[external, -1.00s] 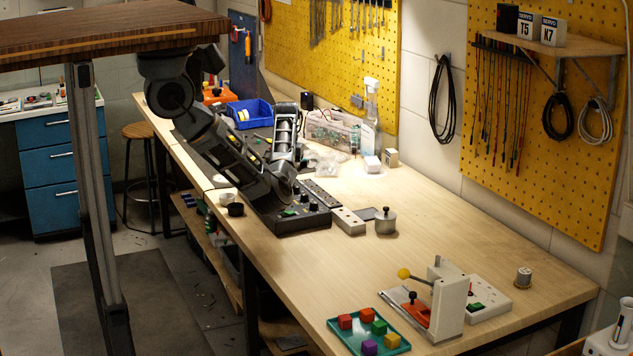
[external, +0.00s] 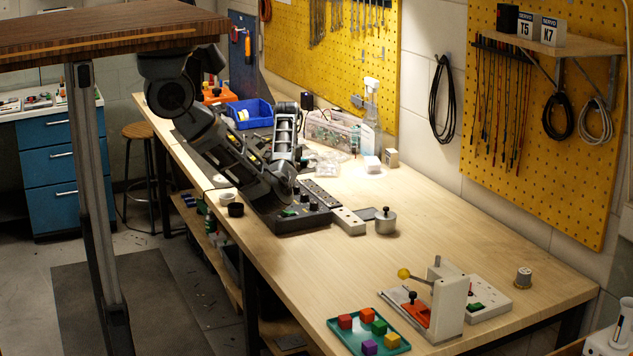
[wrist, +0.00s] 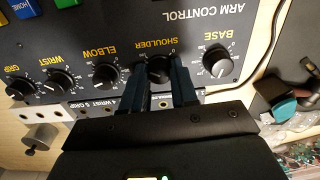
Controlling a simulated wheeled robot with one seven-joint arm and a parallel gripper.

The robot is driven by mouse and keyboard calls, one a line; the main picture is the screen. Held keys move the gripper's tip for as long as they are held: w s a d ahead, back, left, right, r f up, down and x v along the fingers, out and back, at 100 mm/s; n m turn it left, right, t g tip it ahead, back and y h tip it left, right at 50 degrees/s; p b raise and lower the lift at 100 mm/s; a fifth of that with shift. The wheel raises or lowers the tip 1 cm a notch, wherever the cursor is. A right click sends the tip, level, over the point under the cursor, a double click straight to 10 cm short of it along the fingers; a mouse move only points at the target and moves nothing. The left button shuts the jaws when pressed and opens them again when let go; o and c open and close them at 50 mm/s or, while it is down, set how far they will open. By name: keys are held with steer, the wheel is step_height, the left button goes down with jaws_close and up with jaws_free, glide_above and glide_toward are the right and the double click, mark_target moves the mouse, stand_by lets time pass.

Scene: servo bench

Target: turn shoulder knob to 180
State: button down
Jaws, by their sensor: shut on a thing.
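The shoulder knob (wrist: 158,70) is a black dial on the dark arm control panel (wrist: 130,22), seen upside down in the wrist view. It sits between the elbow knob (wrist: 106,77) and the base knob (wrist: 217,62). My gripper (wrist: 160,82) is shut on the shoulder knob, one dark blue finger on each side. The fingers and shadow hide part of the knob, and its pointer cannot be read. In the external view the panel (external: 302,222) lies on the bench, partly behind my arm.
The wrist knob (wrist: 60,86) and grip knob (wrist: 21,89) continue the row. A white box (external: 348,221) and a metal pot (external: 385,221) stand right of the panel. A green tray (external: 396,346) with coloured cubes is at the front. The bench (external: 455,235) between is clear.

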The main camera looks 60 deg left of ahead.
steer(key=shift+m, duration=0.9)
steer(key=c, duration=0.9)
jaws_free()
steer(key=shift+o, duration=0.2)
steer(key=shift+w+r, duration=0.15)
steer(key=shift+r, duration=3.75)
steer(key=shift+s, duration=0.2)
